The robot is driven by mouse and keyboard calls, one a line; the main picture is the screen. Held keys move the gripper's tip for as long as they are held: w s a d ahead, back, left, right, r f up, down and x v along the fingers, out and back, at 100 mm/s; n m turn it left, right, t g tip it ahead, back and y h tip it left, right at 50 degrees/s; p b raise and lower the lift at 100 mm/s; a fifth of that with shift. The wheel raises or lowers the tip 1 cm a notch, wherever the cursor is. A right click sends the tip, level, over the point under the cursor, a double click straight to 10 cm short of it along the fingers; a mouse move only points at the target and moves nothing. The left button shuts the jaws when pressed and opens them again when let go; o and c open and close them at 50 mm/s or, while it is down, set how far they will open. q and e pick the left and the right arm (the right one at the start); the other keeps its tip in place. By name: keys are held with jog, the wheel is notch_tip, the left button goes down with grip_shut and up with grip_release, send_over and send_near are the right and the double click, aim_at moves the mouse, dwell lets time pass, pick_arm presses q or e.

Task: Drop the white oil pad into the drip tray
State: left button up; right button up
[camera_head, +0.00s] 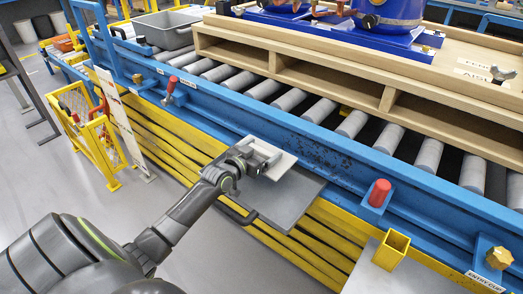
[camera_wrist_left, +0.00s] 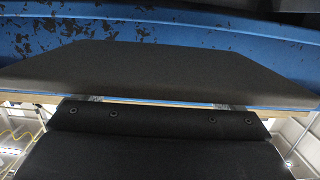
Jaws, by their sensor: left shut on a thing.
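The white oil pad (camera_head: 281,165) is a pale flat square in my left gripper (camera_head: 266,158). The gripper is shut on it and holds it above a flat grey plate (camera_head: 285,200) beside the blue conveyor rail. A grey open tray (camera_head: 166,31), which looks like the drip tray, stands on the far left end of the rollers, well apart from the pad. In the left wrist view, a dark slab (camera_wrist_left: 160,72) spans the picture in front of the dark gripper body; I cannot tell whether it is the pad's shaded face. My right gripper is out of view.
A wooden pallet (camera_head: 330,82) with blue machinery lies on the rollers. A red knob (camera_head: 379,192) and a yellow square socket (camera_head: 391,249) stand to the right along the blue rail (camera_head: 330,150). A yellow mesh guard (camera_head: 92,133) stands left. The grey floor between is clear.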

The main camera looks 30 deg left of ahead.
pick_arm(q)
jog(key=o, duration=0.7)
jog(key=s+r+p, duration=0.1)
jog(key=s+p, duration=0.1)
jog(key=s, duration=0.6)
jog(key=s+a+r+p, duration=0.1)
jog(key=s+p, duration=0.2)
jog(key=s, duration=0.6)
jog(key=shift+a+r, duration=0.15)
jog(key=shift+r, duration=0.1)
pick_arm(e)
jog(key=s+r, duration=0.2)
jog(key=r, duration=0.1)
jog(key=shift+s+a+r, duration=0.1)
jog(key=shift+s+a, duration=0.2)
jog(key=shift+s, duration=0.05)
pick_arm(q)
jog(key=shift+s, duration=0.1)
